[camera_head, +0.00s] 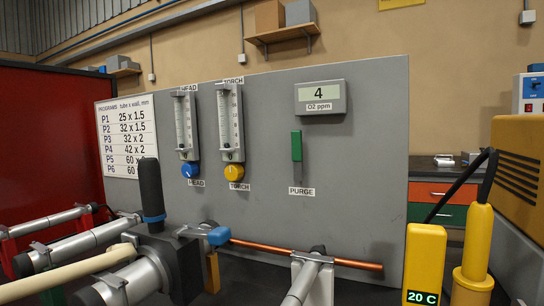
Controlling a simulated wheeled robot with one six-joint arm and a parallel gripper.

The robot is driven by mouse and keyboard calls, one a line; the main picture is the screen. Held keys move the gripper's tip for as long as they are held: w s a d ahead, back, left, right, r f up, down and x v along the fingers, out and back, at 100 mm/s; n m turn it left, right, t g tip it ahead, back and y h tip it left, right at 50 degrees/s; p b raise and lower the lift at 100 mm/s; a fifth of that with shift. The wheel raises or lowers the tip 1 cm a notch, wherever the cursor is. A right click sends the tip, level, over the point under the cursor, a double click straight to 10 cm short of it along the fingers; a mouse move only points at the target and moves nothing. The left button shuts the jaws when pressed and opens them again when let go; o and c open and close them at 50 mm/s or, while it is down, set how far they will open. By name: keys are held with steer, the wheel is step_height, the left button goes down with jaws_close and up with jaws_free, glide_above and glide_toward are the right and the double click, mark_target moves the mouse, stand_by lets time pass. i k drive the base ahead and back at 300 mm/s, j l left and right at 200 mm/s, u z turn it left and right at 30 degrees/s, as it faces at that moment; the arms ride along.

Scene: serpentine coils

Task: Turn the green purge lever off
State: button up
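The green purge lever (297,146) is on the grey upright panel (370,165), right of the middle. It stands upright, with its green grip at the top and a grey stem below. The label PURGE (301,191) is under it. The O2 meter (320,97) above it reads 4 ppm. My gripper does not show in the head camera view, and nothing touches the lever.
Flow meters with a blue knob (190,170) and a yellow knob (234,173) are left of the lever. A copper tube (310,255) crosses low before the panel. A black-handled tool (151,190) and a yellow 20 C device (425,262) stand nearer.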

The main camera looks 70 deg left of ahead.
mark_target(296, 135)
steer(key=u, duration=1.65)
steer(key=k+j+z, duration=0.1)
steer(key=k, duration=0.05)
